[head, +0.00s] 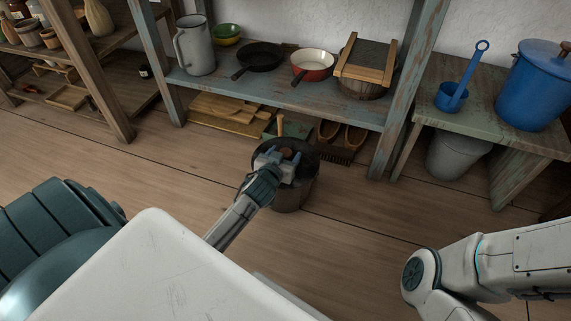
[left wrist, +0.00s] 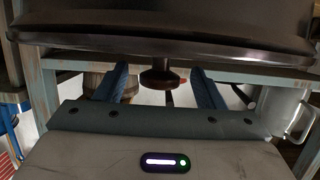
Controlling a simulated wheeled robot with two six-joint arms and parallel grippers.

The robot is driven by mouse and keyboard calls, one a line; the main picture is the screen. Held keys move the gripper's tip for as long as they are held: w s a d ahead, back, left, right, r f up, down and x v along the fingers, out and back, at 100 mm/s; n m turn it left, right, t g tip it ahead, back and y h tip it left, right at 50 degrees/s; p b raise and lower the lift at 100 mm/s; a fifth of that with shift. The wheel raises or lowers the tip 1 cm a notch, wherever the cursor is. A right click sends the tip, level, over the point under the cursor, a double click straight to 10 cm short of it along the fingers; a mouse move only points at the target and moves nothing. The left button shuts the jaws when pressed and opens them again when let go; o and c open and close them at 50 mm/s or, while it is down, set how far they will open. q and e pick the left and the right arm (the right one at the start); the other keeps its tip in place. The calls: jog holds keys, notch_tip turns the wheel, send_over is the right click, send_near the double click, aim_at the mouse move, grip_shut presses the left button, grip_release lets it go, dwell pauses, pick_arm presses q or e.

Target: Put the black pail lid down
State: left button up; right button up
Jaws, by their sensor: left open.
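A dark pail (head: 293,196) stands on the wooden floor in front of the shelf. The black lid (head: 308,155) is at the pail's top; I cannot tell if it sits fully on the rim. The fingers are open, with a gap on both sides of the knob. My right gripper is out of view.
A shelf (head: 225,88) behind the pail holds a pitcher (head: 195,45), pans and a wooden bucket. Brushes (head: 340,140) and boards (head: 235,112) lie below. A side table (head: 480,115) with a blue pot (head: 535,85) is at right.

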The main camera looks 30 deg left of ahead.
pick_arm(q)
jog(key=shift+b+x, duration=0.55)
jog(key=shift+x, duration=0.9)
jog(key=c, duration=1.2)
jog(key=shift+r, duration=0.1)
jog(key=shift+c, duration=0.5)
jog(key=shift+r, duration=0.15)
